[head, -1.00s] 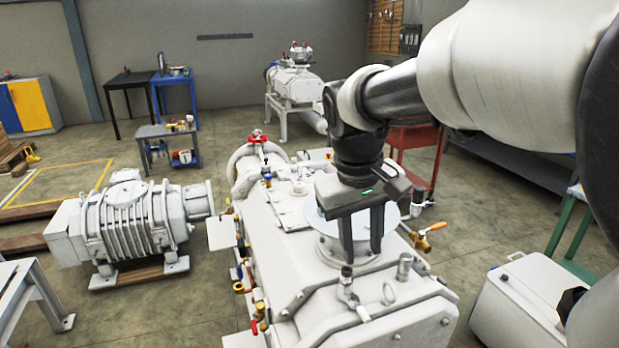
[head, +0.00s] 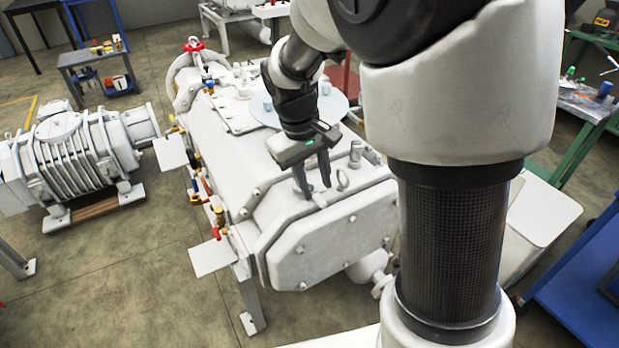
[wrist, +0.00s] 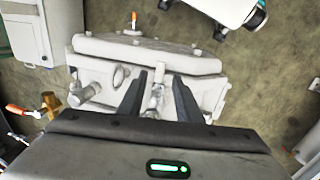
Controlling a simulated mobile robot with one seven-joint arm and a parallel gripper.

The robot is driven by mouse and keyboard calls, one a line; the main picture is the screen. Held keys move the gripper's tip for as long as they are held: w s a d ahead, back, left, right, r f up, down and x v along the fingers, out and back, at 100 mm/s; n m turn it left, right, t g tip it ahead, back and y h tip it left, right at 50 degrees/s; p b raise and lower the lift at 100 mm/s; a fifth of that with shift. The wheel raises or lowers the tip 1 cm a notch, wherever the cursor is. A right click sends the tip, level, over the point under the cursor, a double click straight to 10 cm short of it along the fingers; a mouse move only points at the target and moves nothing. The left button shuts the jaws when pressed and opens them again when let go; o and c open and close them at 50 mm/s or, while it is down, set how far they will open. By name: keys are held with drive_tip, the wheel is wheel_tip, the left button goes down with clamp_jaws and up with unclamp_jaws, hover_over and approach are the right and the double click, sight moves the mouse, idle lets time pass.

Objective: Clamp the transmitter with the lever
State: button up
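My gripper (head: 315,190) points down over the near end of the white vacuum pump (head: 345,240). Its two dark fingers are apart, with nothing clearly held. In the wrist view my gripper (wrist: 157,100) has a small pale fitting (wrist: 157,93) on the pump top between its fingers. This may be the transmitter or its clamp; I cannot tell which. No lever can be made out for certain. In the head view the fingers and wrist hide that spot. Whether the fingers touch the fitting is unclear.
A metal stub (head: 356,154) and a lifting ring (head: 343,180) stand right of my fingers. A round pale plate (head: 335,108) lies behind my wrist. Valves with coloured handles (head: 217,232) line the pump's left side. A ribbed machine (head: 75,150) stands left on open floor.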

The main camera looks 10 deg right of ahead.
sight(319, 198)
drive_tip(key=shift+w+d+f, duration=0.1)
drive_tip(key=shift+d+f, duration=0.05)
drive_tip(key=shift+f, duration=0.7)
drive_tip(key=shift+d+f, duration=0.15)
drive_tip(key=shift+f, duration=0.65)
clamp_jaws()
